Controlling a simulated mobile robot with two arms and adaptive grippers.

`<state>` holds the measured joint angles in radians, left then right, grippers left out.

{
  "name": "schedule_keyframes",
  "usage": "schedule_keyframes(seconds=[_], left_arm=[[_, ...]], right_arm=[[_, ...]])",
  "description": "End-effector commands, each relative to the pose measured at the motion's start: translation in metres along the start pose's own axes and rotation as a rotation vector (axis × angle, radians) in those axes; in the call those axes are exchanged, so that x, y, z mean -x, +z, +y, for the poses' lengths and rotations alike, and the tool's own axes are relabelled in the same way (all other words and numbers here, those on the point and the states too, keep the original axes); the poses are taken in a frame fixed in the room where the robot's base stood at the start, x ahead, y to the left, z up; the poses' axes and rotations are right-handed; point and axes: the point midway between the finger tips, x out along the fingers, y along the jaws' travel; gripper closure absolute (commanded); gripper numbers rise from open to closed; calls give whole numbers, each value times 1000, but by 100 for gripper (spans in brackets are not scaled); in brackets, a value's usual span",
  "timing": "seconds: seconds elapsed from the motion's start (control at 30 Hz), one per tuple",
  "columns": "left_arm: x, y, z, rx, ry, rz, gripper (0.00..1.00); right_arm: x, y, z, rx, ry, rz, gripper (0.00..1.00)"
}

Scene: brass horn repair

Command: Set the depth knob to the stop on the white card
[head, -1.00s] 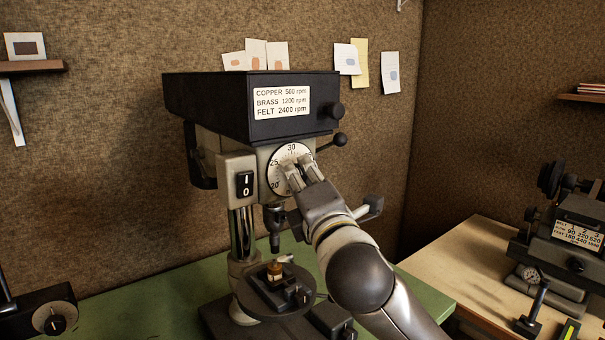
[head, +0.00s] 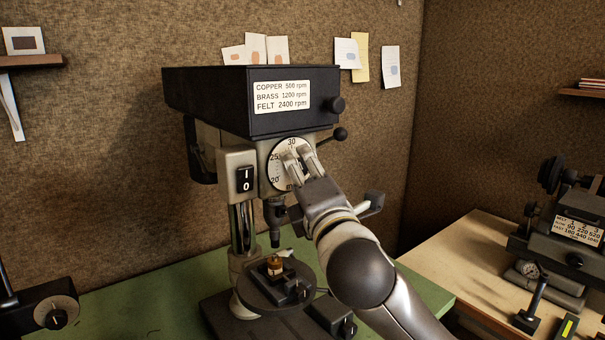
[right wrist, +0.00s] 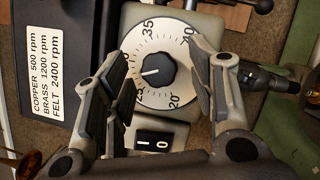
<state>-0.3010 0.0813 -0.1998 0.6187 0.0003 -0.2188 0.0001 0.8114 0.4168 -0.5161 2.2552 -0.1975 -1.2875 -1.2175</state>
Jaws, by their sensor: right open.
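The black depth knob (right wrist: 157,70) with a white pointer line sits in a white dial (right wrist: 172,26) on the drill press front (head: 250,90). In the right wrist view the pointer aims left, toward the left finger, between 25 and the part that finger hides; 20, 35 and 40 also show. My right gripper (head: 296,152) is open in front of the dial, its fingers on either side of the knob with gaps. In the head view it covers the knob. White cards (head: 347,52) (head: 391,66) hang on the wall; their marks are too small to read. My left gripper is out of view.
A white rpm label (head: 281,95) is on the drill head. A 1/0 switch (head: 244,179) is left below the dial. A lever with a black ball (head: 340,134) is on the right. A small brass part (head: 275,265) sits on the drill table. Another machine (head: 570,225) stands at right.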

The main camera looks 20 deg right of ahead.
Motion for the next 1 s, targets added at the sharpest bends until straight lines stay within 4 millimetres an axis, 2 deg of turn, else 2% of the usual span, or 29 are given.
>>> schedule_keyframes(seconds=[0.3,0.5,1.0], left_arm=[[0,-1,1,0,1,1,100],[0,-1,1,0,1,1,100],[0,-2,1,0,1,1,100]], right_arm=[[45,0,0,1,1,1,49],[67,0,0,0,0,2,49],[72,0,0,0,0,0,49]])
